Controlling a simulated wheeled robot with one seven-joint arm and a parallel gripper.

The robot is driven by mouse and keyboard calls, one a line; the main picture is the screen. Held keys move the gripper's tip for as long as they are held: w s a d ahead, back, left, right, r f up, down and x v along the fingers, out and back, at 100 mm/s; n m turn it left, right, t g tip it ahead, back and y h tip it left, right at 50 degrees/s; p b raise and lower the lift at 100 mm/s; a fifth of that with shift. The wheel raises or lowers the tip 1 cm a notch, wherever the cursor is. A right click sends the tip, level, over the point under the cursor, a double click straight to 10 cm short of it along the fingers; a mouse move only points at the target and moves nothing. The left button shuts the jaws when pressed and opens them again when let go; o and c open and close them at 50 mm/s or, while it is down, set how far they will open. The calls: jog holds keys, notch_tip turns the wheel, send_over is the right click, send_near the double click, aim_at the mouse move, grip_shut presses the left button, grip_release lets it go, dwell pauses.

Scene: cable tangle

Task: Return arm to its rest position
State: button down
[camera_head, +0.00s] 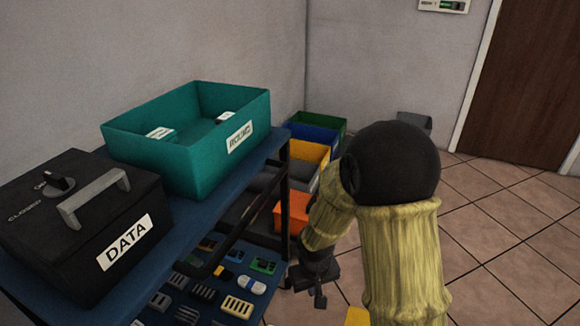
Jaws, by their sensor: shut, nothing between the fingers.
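My arm, in a yellow ribbed sleeve with a black elbow, stands at the right of the blue cart. My gripper (318,291) hangs low beside the cart's right edge, past the lower shelf. It points down, is shut and holds nothing. No part of it visibly touches the cart or the bins behind it.
A blue cart top (170,228) bears a black DATA box (75,255) and a teal bin (165,158). Connectors lie on its lower shelf (205,310). An orange bin (292,211) and other coloured bins stand behind. Tiled floor (500,230) is clear at right, before a brown door (530,85).

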jog(key=s+d+r+m+p, duration=0.1)
jog(key=s+d+r+p, duration=0.15)
jog(key=r, duration=0.35)
jog(key=s+d+r+m+t+p, duration=0.1)
jog(key=s+d+r, duration=0.3)
jog(key=r, duration=0.1)
jog(key=s+d+r+m+p, duration=0.2)
jog(key=s+d+r, duration=0.1)
jog(key=r, duration=0.3)
jog(key=w+p+v, duration=0.2)
jog(key=p+v, duration=1)
jog(key=w+r+p+v, duration=0.1)
jog(key=w+p+v, duration=0.2)
jog(key=p+v, duration=0.9)
jog(key=w+d+r+p+v, duration=0.1)
jog(key=w+p+v, duration=0.2)
jog(key=p+v, duration=0.9)
jog(key=shift+w+r+p, duration=0.2)
jog(key=shift+w+p, duration=0.05)
jog(key=shift+p, duration=0.65)
jog(key=shift+d, duration=0.1)
